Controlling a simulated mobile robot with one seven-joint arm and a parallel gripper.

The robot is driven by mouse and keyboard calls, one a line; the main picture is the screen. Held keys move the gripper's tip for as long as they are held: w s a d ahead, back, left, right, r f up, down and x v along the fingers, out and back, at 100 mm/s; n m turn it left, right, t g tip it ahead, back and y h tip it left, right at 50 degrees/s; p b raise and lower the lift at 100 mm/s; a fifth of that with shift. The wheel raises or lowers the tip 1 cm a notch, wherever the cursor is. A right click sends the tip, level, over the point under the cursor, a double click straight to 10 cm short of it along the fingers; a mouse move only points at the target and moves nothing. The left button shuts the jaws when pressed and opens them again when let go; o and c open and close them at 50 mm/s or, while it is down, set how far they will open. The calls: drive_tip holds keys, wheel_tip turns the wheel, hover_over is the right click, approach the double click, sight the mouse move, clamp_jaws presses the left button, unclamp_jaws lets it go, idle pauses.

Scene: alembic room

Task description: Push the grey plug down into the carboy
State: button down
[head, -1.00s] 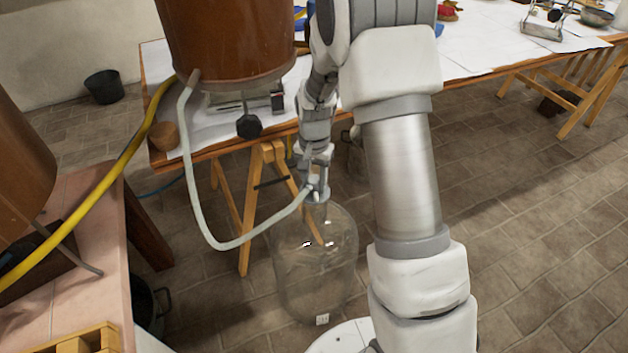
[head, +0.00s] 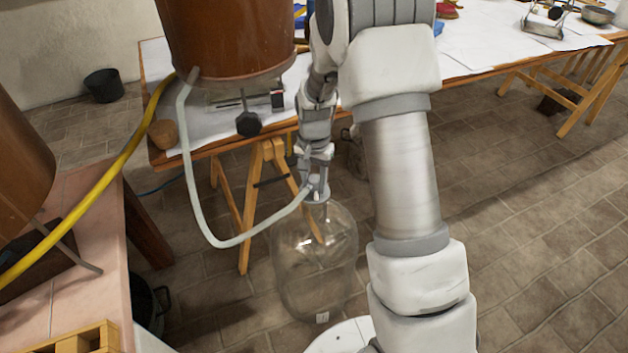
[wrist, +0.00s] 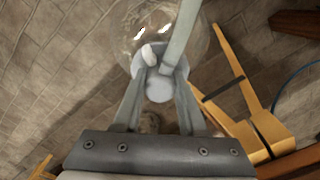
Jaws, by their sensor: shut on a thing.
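The clear glass carboy (head: 313,270) stands upright on the floor in the head view, and its round shoulder also shows in the wrist view (wrist: 205,45). The grey plug (head: 316,198) is at the carboy's mouth; it shows as a pale disc in the wrist view (wrist: 158,88). My gripper (head: 316,178) points down over the mouth and is shut on the plug. A pale grey hose (head: 213,238) runs from the copper vessel to the plug. How deep the plug sits in the neck is hidden.
A wooden trestle (head: 262,190) and table stand just behind the carboy. A yellow hose (head: 95,190) crosses the left side.

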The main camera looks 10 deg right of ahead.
drive_tip(key=shift+f+b, duration=0.65)
drive_tip(key=shift+f, duration=0.7)
idle(2.5)
drive_tip(key=shift+c, duration=2)
unclamp_jaws()
drive_tip(key=shift+r+p, duration=2.8)
drive_tip(key=shift+r, duration=0.75)
